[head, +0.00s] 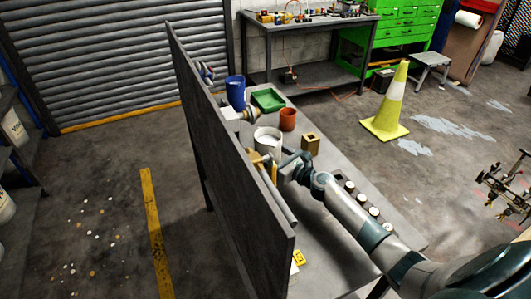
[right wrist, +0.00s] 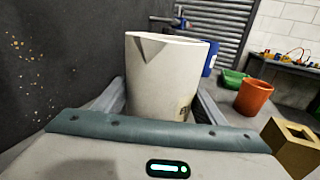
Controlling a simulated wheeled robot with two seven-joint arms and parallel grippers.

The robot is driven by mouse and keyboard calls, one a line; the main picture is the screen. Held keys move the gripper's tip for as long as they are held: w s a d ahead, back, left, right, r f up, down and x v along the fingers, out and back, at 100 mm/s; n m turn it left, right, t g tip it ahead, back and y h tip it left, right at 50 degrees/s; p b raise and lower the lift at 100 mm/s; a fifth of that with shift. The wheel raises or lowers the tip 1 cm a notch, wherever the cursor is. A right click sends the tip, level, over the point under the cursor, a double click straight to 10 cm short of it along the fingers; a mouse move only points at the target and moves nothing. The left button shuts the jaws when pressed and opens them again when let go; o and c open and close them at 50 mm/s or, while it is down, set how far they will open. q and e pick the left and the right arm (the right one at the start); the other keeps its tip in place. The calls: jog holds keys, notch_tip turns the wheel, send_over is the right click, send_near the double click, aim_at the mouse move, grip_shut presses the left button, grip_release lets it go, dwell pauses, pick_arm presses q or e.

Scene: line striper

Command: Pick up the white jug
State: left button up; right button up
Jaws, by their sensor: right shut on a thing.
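The white jug (head: 268,136) stands on the grey bench beside the tall dark panel in the head view. It fills the middle of the right wrist view (right wrist: 163,75), upright, with its spout notch facing the camera. My right gripper (head: 268,153) is shut on the white jug, with one finger on each side of it. The lower part of the jug is hidden behind the gripper body, so I cannot tell whether it touches the bench. My left gripper is not in view.
The dark panel (head: 220,130) rises close left of the jug. On the bench are a blue cup (head: 235,90), a green tray (head: 268,99), an orange cup (head: 288,119) and a tan square block (head: 310,145). Several small round pots line the bench's right edge.

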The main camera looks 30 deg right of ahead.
jog(key=w+d+r+b, duration=0.3)
jog(key=w+d+r, duration=0.3)
jog(key=w+r, duration=0.3)
jog(key=shift+w+d+r+b, duration=0.35)
dwell(0.4)
